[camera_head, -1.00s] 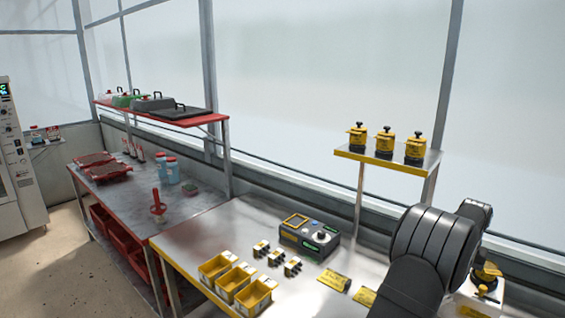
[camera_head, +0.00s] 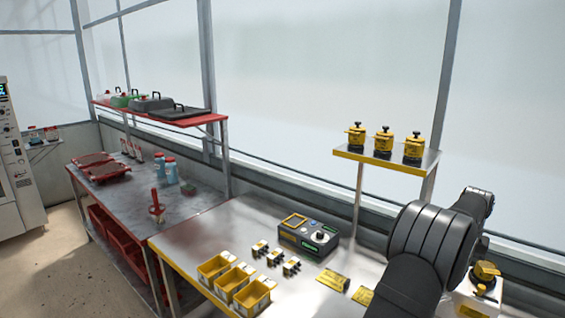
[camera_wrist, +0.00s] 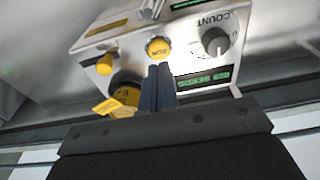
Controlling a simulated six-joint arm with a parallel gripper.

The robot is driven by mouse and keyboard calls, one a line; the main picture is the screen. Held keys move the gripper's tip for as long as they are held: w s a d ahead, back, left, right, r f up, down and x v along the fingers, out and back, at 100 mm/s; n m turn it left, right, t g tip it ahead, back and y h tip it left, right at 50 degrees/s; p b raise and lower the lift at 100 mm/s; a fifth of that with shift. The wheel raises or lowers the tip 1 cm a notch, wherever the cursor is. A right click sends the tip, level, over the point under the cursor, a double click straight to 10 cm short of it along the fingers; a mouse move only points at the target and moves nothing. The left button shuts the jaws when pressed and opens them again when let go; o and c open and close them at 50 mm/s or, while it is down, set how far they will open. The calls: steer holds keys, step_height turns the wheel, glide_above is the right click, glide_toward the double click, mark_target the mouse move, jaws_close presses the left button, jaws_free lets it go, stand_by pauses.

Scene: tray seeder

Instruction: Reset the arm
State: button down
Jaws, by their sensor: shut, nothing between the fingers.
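My gripper (camera_wrist: 158,88) is shut and empty; its dark fingers are pressed together at the middle of the wrist view. Behind and around the fingertips is a pale machine panel (camera_wrist: 190,60) with a COUNT dial (camera_wrist: 215,41), a lit green display, yellow buttons and a black-and-yellow knob (camera_wrist: 126,95). I cannot tell whether the fingertips touch the panel. In the head view my black arm stands at the right edge of the steel bench (camera_head: 215,230); the gripper is hidden there. A pale machine (camera_head: 468,303) with a yellow-and-black top shows beside the arm.
A grey console (camera_head: 308,238), small black-and-yellow blocks (camera_head: 275,257), yellow bins (camera_head: 232,280) and yellow packets (camera_head: 333,281) sit on the bench. A raised shelf (camera_head: 375,158) holds three yellow jars. A red-framed bench (camera_head: 185,203) stands at left. Bare steel lies around the console.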

step_height(320, 180, down, 4)
steer(key=shift+r, duration=0.1)
steer(key=s+a+r+h, duration=0.1)
steer(key=a+r, duration=0.2)
steer(key=r, duration=0.4)
steer(key=a+r+h, duration=0.2)
steer(key=a+r, duration=0.1)
steer(key=r, duration=0.4)
steer(key=shift+s+a+r, duration=0.35)
steer(key=shift+s, duration=0.05)
stand_by(0.6)
steer(key=s+a+r+n+t, duration=0.1)
steer(key=s+a, duration=0.5)
steer(key=a, duration=0.6)
steer(key=s+a+r+n+t, duration=0.15)
steer(key=s+a, duration=0.45)
steer(key=a, duration=0.7)
steer(key=s+a+f+n+t+y, duration=0.1)
steer(key=s+a+f, duration=1.1)
steer(key=s+a, duration=0.3)
steer(key=shift+s+a+f+n+y, duration=0.2)
steer(key=shift+a+f+n+y, duration=0.2)
steer(key=shift+a, duration=0.3)
